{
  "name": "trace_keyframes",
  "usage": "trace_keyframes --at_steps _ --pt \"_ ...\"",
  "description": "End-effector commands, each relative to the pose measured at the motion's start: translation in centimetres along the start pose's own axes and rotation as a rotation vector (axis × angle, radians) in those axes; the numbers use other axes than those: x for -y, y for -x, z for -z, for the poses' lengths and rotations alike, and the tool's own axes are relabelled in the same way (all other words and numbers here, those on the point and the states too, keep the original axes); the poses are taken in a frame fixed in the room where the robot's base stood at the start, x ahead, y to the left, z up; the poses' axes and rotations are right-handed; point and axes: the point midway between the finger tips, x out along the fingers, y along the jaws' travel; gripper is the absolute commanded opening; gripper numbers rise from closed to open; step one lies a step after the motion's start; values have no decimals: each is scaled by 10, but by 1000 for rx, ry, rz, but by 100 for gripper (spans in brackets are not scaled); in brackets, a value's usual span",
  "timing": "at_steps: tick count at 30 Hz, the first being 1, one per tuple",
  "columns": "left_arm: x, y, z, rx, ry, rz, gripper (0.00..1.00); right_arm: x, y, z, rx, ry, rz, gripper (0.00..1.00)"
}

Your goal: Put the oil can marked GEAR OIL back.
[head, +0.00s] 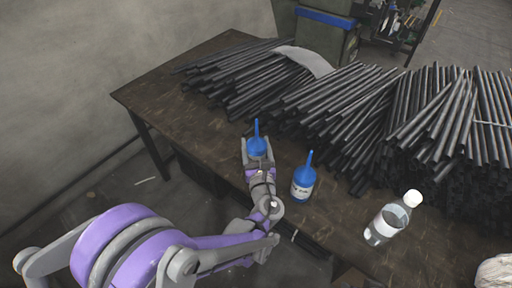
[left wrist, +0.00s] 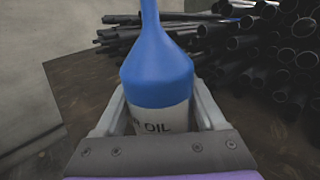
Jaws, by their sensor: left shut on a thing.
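A blue-topped oil can (head: 257,146) with a pointed spout is held upright in my left gripper (head: 257,153), over the table near its front edge. In the left wrist view the oil can (left wrist: 157,75) stands between the two fingers of the left gripper (left wrist: 160,115). Its white label reads "OIL"; the word before it is mostly cut off. A second blue oil can (head: 303,180) with a white label stands on the table just right of the gripper; its label is too small to read. My right gripper is not in view.
The brown table (head: 165,95) carries a big heap of dark pipes (head: 350,110) behind the cans. A clear bottle with a white cap (head: 388,222) stands to the right. A whitish bundle (head: 495,272) lies at the lower right corner. The table's left part is bare.

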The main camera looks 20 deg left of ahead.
Motion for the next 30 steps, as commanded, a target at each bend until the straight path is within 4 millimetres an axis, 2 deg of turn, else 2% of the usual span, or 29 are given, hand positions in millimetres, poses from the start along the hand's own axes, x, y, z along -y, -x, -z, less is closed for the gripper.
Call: trace_keyframes --at_steps 1,11,12,16,26,30 --pt "0 0 5 0 -1 0 0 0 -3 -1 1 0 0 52" --pt "0 0 7 0 -1 0 0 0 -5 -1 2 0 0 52" --pt "0 0 7 0 -1 0 75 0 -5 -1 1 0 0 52" --pt "0 0 6 0 -1 0 99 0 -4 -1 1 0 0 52" --pt "0 1 1 1 -1 0 100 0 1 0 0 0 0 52" --pt "1 22 2 1 0 4 100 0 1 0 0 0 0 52"
